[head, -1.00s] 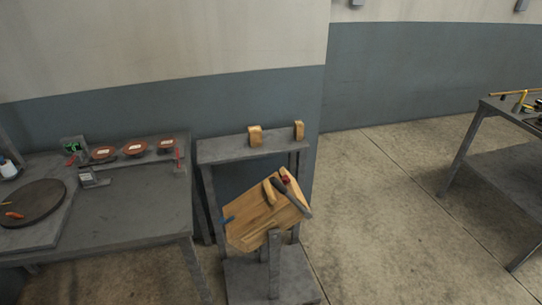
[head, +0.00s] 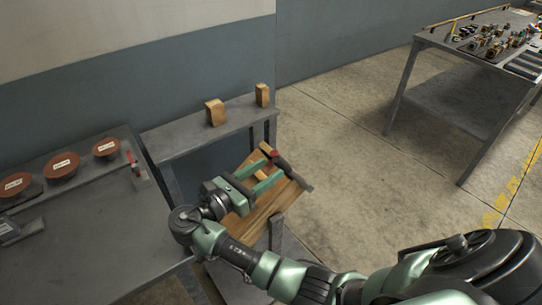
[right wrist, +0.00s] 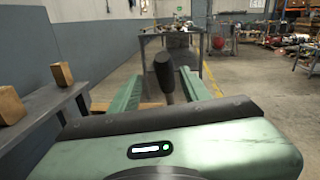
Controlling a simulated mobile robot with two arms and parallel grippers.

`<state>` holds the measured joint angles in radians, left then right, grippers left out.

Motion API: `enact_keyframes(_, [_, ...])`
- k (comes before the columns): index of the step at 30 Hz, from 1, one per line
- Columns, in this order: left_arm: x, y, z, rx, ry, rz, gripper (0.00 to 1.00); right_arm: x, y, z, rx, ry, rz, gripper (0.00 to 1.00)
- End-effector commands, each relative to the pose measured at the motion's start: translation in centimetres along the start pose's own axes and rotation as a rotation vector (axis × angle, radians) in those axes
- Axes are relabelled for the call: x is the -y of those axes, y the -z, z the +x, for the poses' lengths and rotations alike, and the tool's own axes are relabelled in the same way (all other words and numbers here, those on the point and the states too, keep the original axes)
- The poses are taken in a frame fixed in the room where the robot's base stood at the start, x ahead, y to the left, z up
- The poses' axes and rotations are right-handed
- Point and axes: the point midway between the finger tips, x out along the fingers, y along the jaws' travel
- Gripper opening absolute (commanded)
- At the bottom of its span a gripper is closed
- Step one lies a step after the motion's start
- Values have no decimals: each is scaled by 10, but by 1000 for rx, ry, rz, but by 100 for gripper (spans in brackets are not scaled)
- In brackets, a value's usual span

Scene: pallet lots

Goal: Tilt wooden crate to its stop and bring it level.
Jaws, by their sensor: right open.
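The wooden crate (head: 264,214) sits tilted on its grey stand. My right arm and gripper hide part of it. A dark handle (head: 293,172) with a red part beside it is at the crate's upper right edge. My right gripper (head: 273,166) is open, its green fingers reaching over the crate toward the handle. In the right wrist view the dark handle (right wrist: 164,76) shows upright between the two spread fingers; I cannot tell whether they touch it. My left gripper is not in view.
A grey shelf (head: 180,137) with two wooden blocks stands behind the crate. A grey bench (head: 85,225) with brown discs is at left. A table (head: 455,60) with many small parts stands at the far right. The floor between is clear.

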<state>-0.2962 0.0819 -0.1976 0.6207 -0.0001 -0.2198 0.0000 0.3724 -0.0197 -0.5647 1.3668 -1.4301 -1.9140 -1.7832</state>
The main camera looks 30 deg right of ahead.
Motion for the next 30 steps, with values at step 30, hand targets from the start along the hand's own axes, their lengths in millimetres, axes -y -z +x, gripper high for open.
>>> enact_keyframes(30, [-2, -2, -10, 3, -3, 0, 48, 1, -1, 76, 3, 4, -2, 11])
